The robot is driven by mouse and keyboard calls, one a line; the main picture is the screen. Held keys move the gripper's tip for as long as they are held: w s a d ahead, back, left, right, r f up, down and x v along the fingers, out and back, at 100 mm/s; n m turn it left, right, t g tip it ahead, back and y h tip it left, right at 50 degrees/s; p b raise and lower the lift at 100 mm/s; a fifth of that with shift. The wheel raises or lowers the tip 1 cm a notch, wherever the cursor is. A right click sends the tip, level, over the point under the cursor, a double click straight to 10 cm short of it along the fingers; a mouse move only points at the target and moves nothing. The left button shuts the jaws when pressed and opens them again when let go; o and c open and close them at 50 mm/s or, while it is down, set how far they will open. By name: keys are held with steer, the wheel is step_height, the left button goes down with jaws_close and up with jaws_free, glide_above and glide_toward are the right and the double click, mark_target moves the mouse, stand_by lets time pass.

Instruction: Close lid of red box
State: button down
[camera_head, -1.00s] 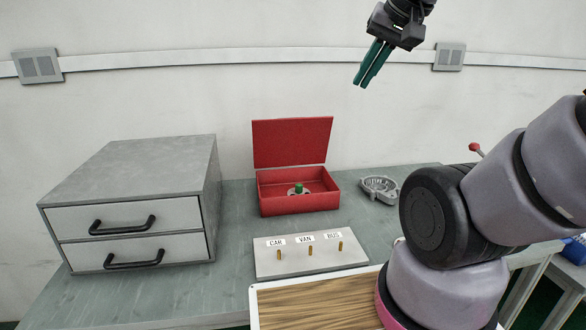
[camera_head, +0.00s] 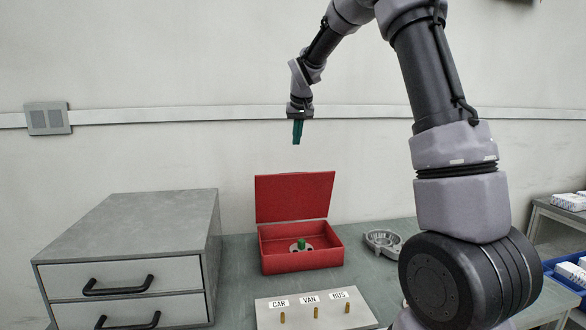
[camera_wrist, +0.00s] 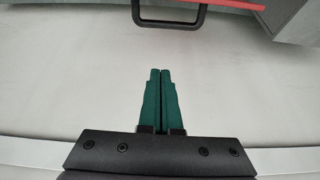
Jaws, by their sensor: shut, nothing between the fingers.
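The red box (camera_head: 288,266) stands on the table with its lid (camera_head: 295,197) open, raised upright at its rear edge. A small part with a green top (camera_head: 302,244) sits inside the box. My gripper (camera_head: 297,143) is shut and empty, pointing down in the air above the lid and apart from it. In the wrist view, the closed green fingers (camera_wrist: 161,72) face a pale wall. A red edge (camera_wrist: 235,4) and a black U-shaped handle (camera_wrist: 168,24) show beyond the fingertips at the top; I cannot tell fully how the handle attaches.
A grey two-drawer cabinet (camera_head: 130,236) stands left of the box. A board with pegs labelled CAR, VAN and BUS (camera_head: 290,316) lies in front. A grey metal housing (camera_head: 383,242) lies to the right.

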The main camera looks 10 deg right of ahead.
step_height(320, 180, down, 11)
steer(key=w, duration=0.2)
steer(key=shift+a+r, duration=0.2)
steer(key=shift+a, duration=0.1)
stand_by(0.6)
